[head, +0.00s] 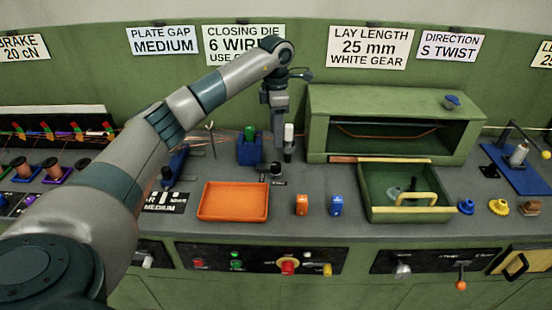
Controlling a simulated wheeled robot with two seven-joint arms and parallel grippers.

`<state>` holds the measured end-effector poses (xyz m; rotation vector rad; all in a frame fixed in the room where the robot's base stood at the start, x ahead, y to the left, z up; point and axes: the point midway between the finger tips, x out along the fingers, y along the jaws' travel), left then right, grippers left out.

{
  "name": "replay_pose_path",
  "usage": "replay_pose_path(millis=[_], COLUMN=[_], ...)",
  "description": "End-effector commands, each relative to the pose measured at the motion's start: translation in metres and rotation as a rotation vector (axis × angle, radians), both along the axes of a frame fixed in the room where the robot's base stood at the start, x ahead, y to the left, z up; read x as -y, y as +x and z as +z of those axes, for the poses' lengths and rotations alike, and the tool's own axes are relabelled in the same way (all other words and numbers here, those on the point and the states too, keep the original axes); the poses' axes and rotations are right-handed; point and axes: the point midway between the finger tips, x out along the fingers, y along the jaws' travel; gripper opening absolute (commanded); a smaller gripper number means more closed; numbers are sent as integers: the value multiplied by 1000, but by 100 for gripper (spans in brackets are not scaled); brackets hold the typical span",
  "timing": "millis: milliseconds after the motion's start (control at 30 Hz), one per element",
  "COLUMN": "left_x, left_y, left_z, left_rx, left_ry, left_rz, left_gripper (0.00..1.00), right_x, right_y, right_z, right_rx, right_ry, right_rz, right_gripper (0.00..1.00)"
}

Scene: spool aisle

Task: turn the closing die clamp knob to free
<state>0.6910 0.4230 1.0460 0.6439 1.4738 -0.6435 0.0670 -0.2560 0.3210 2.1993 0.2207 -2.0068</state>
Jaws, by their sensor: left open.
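My left arm reaches in from the left. My left gripper (282,146) points down over the bench, open, just right of the blue closing die block (249,152) with its green top piece. A small black knob (277,168) stands on the bench just below the gripper, beside a small dark label too small to read. It looks like the clamp knob, but its setting cannot be read. The gripper appears to be above and behind the knob, with no clear contact. A white-topped dark part (288,135) overlaps the gripper, so the fingertips are hard to separate. My right gripper is not in view.
An orange tray (233,216) lies in front. A green open-fronted cabinet (330,100) and an open green drawer (377,215) with a yellow handle are to the right. Spools (60,170) stand left.

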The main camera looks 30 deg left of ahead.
Motion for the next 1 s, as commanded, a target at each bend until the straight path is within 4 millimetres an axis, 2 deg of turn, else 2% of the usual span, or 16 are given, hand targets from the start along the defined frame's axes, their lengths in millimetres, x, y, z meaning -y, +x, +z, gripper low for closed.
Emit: replay_pose_path(millis=[400, 600, 800, 1000], left_x=[1, 1, 0, 0], left_y=[-1, -1, 0, 0], left_z=[-74, -102, -115, -117], left_rx=[-4, -3, -1, 0], left_ry=[-3, -1, -1, -1], left_rz=[1, 0, 1, 0], left_gripper=[48, 48, 48, 48], right_x=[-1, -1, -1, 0], right_y=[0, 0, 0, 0], right_z=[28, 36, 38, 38], right_rx=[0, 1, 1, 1], right_ry=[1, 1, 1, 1], right_rz=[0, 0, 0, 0], right_gripper=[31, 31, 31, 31])
